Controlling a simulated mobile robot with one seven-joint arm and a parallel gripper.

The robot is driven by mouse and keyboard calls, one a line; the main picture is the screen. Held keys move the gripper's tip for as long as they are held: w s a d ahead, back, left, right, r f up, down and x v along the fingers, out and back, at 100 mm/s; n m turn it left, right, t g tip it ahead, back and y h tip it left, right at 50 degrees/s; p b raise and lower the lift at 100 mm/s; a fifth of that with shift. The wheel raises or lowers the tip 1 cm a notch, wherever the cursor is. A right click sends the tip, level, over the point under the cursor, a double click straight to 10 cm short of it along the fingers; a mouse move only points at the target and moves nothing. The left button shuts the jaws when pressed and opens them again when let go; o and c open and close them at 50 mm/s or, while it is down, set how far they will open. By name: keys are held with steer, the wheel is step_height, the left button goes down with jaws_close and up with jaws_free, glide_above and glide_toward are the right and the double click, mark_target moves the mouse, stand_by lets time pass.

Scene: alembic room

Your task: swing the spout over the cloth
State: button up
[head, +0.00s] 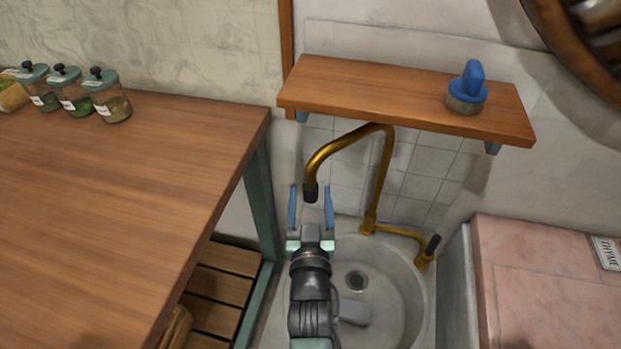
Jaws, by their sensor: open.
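The brass spout (322,155) rises from the back of the sink, arches under the shelf and bends down to a dark tip at the left. My gripper (310,208) is open, its two blue fingers pointing away from me. The spout's dark tip shows between and slightly beyond the fingers; I cannot tell the gap in depth, and no grip is seen. A flat grey piece (353,311) lies in the basin, partly behind my arm; it may be the cloth, but I cannot tell for sure.
The round sink (395,308) has a drain and a dark-handled tap (430,249) at right. A wooden shelf (385,95) with a blue brush (468,88) hangs above the spout. A wooden table (120,190) with jars stands left, a pink-topped block (545,285) right.

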steer(key=shift+w+b, duration=0.75)
steer(key=shift+w, duration=2.05)
jaws_close()
